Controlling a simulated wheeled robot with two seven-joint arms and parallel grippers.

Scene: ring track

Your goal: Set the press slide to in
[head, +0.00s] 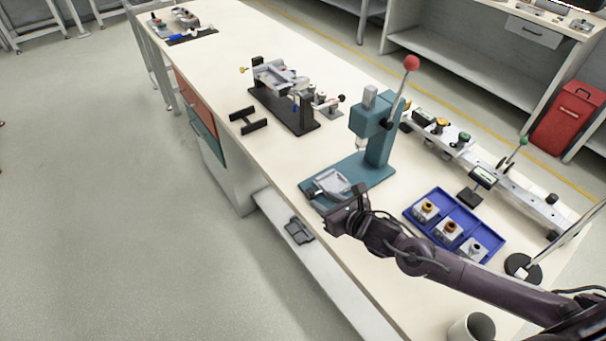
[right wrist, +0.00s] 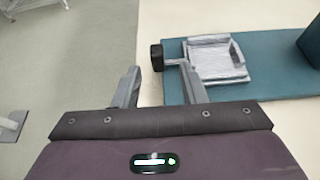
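The teal press (head: 377,130) stands on the bench, with a lever ending in a red ball. Its grey slide (head: 328,184) sits at the near left end of the teal base, out from under the press head. In the right wrist view the slide (right wrist: 215,60) has a rod with a black knob (right wrist: 156,57) on its left. My right gripper (right wrist: 158,88) is open, its two fingers apart with the knob and rod ahead of and between them; I see no contact. In the head view my right gripper (head: 335,218) is beside the slide's near end. My left gripper is not in view.
A white mug (head: 472,328) stands at the near edge. A dark fixture (head: 285,108) and a black bracket (head: 248,120) are further back. The bench's left edge is close to my right gripper.

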